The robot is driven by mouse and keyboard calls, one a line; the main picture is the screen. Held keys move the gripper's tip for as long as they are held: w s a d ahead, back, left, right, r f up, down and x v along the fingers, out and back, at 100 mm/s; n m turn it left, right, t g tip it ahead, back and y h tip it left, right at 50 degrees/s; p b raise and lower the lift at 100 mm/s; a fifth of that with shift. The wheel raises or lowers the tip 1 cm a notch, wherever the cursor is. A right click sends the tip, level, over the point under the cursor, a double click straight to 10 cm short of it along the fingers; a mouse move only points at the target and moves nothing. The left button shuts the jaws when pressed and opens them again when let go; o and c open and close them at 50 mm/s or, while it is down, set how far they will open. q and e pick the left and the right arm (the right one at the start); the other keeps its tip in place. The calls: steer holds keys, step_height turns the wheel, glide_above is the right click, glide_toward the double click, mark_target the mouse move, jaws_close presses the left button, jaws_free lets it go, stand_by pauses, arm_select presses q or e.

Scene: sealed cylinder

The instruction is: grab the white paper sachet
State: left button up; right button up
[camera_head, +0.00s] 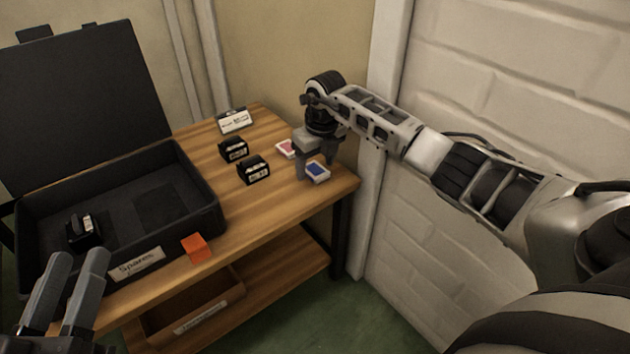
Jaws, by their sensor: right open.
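Two small white packets lie near the right end of the wooden table. One white packet with a blue patch (318,171) is nearer the front edge, and one white packet with a red patch (286,149) is behind it to the left. I cannot tell which is the paper sachet. My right gripper (316,168) is open and points down, its fingers at the blue-patched packet and partly hiding it. I cannot tell whether they touch it. My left gripper (80,256) is at the lower left, in front of the case, with nothing visible between its fingers.
An open black case (205,190) with a black item (84,231) inside fills the table's left. Two black labelled blocks (234,150) (254,170), a white label stand (232,121) and an orange block (196,248) stand nearby. A wall is close on the right.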

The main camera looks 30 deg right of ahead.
steer(key=shift+f, duration=0.35)
steer(key=c, duration=1.1)
steer(key=shift+o, duration=0.2)
steer(key=shift+r, duration=0.15)
